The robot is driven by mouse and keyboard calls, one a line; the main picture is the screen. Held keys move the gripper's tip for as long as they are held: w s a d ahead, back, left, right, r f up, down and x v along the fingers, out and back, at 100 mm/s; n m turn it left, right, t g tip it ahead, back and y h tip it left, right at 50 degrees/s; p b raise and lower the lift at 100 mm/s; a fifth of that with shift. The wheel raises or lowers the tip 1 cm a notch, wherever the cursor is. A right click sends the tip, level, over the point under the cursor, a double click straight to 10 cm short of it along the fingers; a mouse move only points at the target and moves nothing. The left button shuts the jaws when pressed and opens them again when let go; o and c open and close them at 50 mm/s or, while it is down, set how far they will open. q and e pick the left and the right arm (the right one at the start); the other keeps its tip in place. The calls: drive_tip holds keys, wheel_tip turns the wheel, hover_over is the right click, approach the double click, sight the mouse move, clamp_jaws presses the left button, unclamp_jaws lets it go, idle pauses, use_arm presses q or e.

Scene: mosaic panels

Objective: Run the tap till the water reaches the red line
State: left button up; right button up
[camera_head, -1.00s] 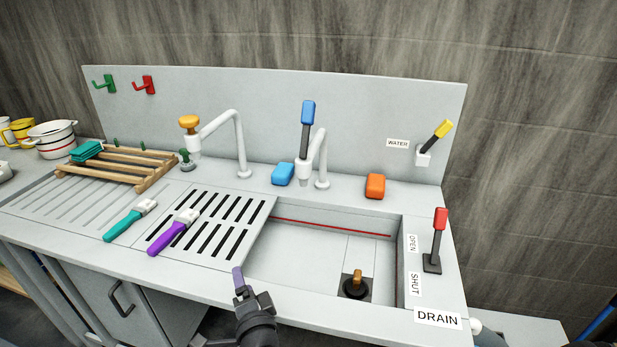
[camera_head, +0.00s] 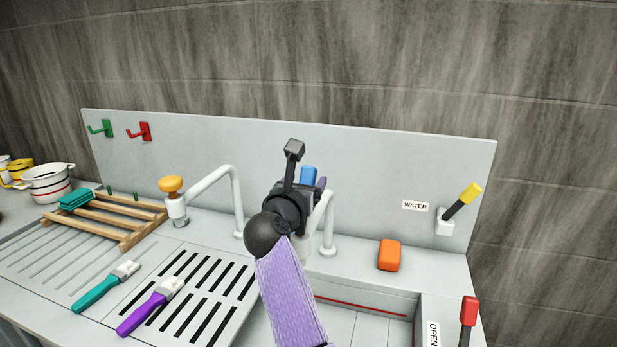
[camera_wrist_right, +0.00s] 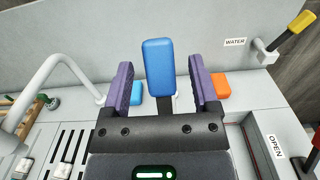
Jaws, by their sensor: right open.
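The blue-handled tap lever (camera_head: 308,175) is largely hidden behind my right gripper (camera_head: 306,172) in the head view. In the right wrist view, the blue handle (camera_wrist_right: 158,68) stands between the two spread purple fingers of my right gripper (camera_wrist_right: 160,85), with gaps on both sides. The tap's white spout (camera_head: 330,222) shows just right of the gripper. The red line (camera_head: 362,306) runs along the basin's back wall; I see no water at the part of the basin in view. The basin floor is mostly cut off. My left gripper is out of view.
A yellow-tipped lever (camera_head: 462,202) by the WATER label and a red lever (camera_head: 468,312) stand at right. An orange block (camera_head: 389,255) sits behind the basin.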

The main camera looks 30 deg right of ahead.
drive_tip(key=shift+x, duration=1.15)
drive_tip(key=shift+a, duration=0.1)
clamp_jaws()
idle(0.4)
